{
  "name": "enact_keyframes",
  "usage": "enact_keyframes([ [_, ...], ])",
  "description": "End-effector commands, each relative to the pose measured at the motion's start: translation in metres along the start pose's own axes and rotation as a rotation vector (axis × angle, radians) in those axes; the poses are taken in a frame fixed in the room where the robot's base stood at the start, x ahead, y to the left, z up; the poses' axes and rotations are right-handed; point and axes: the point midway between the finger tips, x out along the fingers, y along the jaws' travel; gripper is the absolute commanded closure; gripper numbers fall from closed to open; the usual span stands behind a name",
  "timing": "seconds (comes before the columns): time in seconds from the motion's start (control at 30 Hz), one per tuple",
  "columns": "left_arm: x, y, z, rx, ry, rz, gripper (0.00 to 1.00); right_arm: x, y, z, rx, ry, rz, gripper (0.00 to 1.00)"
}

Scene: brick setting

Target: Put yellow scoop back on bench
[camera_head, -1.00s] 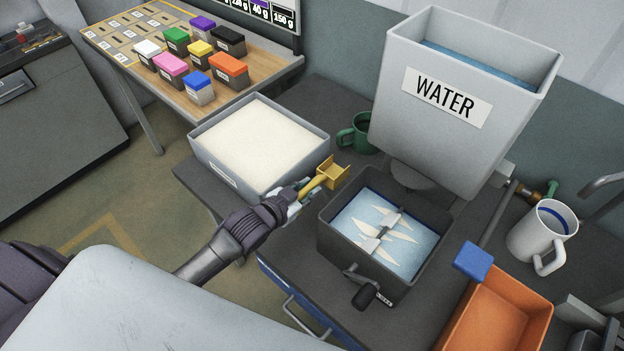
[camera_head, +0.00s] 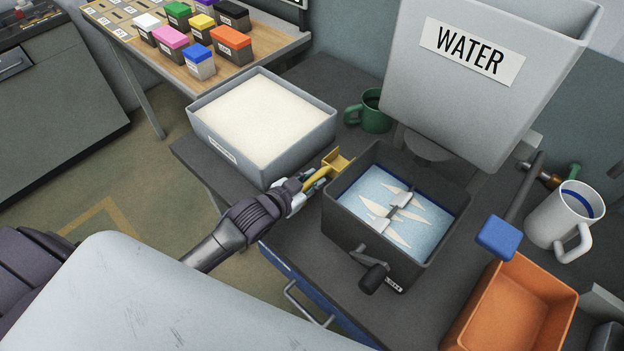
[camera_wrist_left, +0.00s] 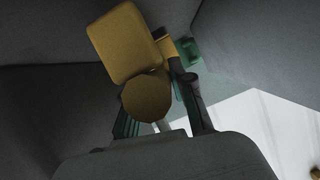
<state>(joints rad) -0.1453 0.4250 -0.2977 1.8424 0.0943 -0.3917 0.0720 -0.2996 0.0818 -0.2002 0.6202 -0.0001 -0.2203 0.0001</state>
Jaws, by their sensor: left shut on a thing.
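The yellow scoop (camera_head: 336,162) is in the head view, between the grey box of white powder and the dark mixing box. My left gripper (camera_head: 314,181) is shut on the scoop's handle, low over the dark bench (camera_head: 290,215). I cannot tell whether the scoop touches the bench top. In the left wrist view the yellow scoop (camera_wrist_left: 125,45) shows close up between the fingers (camera_wrist_left: 160,115). Its scoop part points away from the gripper. My right gripper is in neither view.
The grey powder box (camera_head: 225,150) stands behind the gripper, and the dark mixing box (camera_head: 350,225) with paddles stands right of it. A green mug (camera_head: 376,118), a grey water tank (camera_head: 450,105), an orange bin (camera_head: 545,275) and a white mug (camera_head: 553,220) are further right.

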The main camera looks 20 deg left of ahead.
Motion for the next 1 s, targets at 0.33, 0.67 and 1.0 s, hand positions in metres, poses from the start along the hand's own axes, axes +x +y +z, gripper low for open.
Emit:
enact_keyframes([
  [0.33,0.002,0.001,0.004,0.000,0.000,0.000,1.00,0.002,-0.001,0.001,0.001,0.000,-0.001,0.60],
  [0.67,0.004,0.002,0.010,0.000,0.000,0.000,1.00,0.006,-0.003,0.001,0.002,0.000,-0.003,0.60],
  [1.0,0.004,0.002,0.011,0.000,0.000,0.000,0.48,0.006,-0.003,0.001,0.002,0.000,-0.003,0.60],
])
